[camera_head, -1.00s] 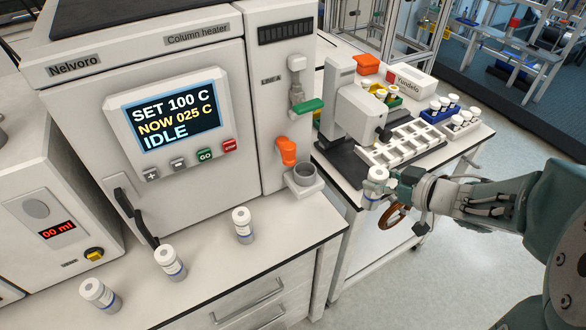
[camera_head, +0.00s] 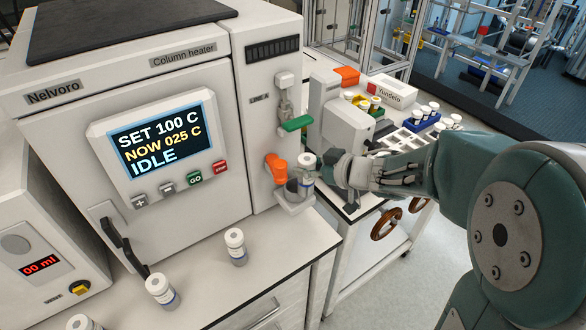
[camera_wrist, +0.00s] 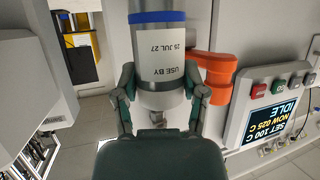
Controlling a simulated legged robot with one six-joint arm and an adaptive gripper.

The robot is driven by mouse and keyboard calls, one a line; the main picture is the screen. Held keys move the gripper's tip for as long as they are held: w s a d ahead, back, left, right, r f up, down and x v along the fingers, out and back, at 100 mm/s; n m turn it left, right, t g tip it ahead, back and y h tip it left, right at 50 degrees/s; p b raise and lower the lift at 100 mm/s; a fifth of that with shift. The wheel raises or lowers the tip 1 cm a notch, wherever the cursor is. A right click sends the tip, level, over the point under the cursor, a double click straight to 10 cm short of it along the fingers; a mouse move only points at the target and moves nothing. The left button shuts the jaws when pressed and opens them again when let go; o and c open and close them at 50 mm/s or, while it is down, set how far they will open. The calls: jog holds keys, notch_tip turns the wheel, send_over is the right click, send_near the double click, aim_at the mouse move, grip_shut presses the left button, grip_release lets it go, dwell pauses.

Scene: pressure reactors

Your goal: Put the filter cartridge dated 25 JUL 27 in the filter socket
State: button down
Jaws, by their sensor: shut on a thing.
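The filter cartridge (camera_head: 306,173) is a small white-capped cylinder. In the wrist view its label, upside down, reads USE BY 25 JUL 27 (camera_wrist: 167,57), with a blue band at one end. My gripper (camera_head: 322,168) is shut on it; in the wrist view the two fingers of my gripper (camera_wrist: 161,97) press its sides. In the head view the cartridge looks upright. The filter socket (camera_head: 293,197), a grey cup on a white bracket, is partly behind it. The cartridge overlaps the socket's right side in the picture; I cannot tell whether they touch.
An orange lever (camera_head: 277,169) is just left of and above the socket, and a green handle (camera_head: 296,123) is higher. Several other white-capped cartridges stand on the bench, one nearby (camera_head: 236,247). A white tray (camera_head: 402,143) stands at right.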

jog(key=shift+w+a, duration=0.95)
jog(key=shift+w, duration=0.3)
notch_tip(320, 180, down, 3)
jog(key=shift+a+f, duration=0.1)
jog(key=shift+a, duration=0.05)
jog(key=shift+a+f, duration=0.1)
jog(key=shift+a, duration=0.1)
jog(key=shift+d+f, duration=0.15)
jog(key=shift+c, duration=0.7)
grip_release()
jog(key=shift+f, duration=0.1)
